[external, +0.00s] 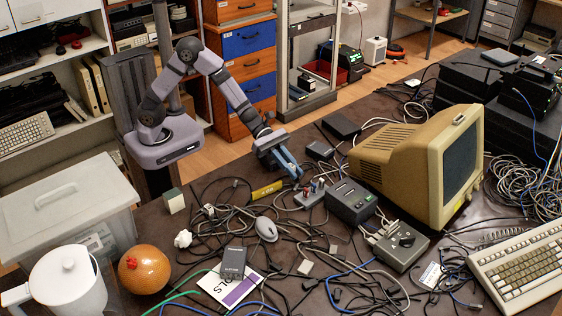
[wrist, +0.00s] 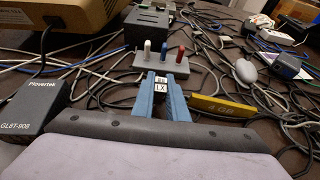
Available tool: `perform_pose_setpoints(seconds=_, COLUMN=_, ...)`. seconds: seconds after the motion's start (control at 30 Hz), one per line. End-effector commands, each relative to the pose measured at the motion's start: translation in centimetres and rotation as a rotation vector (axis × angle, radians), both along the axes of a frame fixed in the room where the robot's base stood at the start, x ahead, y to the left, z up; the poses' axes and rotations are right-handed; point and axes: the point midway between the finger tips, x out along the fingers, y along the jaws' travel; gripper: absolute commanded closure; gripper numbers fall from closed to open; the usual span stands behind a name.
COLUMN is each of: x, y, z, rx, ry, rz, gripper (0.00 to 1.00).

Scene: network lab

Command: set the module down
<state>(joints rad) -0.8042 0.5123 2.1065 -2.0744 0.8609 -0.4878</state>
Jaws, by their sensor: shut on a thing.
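The module (wrist: 161,85) is a small piece with a white face marked "LX", held between the blue fingertips in the wrist view. My gripper (wrist: 162,92) is shut on it. In the external view my gripper (external: 293,172) is low over the middle of the cluttered table, and the module is too small to make out. A grey block (wrist: 163,61) with white, blue and red upright pegs lies just beyond the fingertips; it also shows in the external view (external: 310,195). I cannot tell whether the module touches anything below.
A yellow "4 GB" strip (external: 267,190) lies beside my gripper, with a mouse (external: 266,229) farther off. A dark box (wrist: 36,108) is close on the left in the wrist view. A beige monitor (external: 410,165) and a dark device (external: 351,201) stand nearby. Loose cables cover much of the table.

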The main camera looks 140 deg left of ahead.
Motion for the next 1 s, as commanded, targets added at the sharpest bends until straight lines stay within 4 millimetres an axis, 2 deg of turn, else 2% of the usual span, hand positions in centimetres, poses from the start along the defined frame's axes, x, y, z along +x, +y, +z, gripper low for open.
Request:
perform_pose_setpoints(seconds=0.1, x=0.00, y=-0.01, z=-0.77, rx=0.001, ry=0.000, rz=0.000, gripper=1.00)
perform_pose_setpoints(seconds=0.53, x=0.00, y=0.02, z=-1.19, rx=0.001, ry=-0.001, rz=0.001, gripper=1.00)
perform_pose_setpoints(seconds=0.57, x=0.00, y=0.00, z=-1.09, rx=0.001, ry=-0.001, rz=0.001, gripper=0.82)
perform_pose_setpoints(seconds=0.6, x=0.00, y=0.00, z=-1.04, rx=0.001, ry=0.000, rz=0.001, gripper=0.73)
perform_pose_setpoints(seconds=0.63, x=0.00, y=0.00, z=-1.04, rx=0.001, ry=0.000, rz=0.001, gripper=0.69)
perform_pose_setpoints(seconds=1.0, x=0.00, y=0.00, z=-0.83, rx=0.001, ry=0.000, rz=0.001, gripper=0.69)
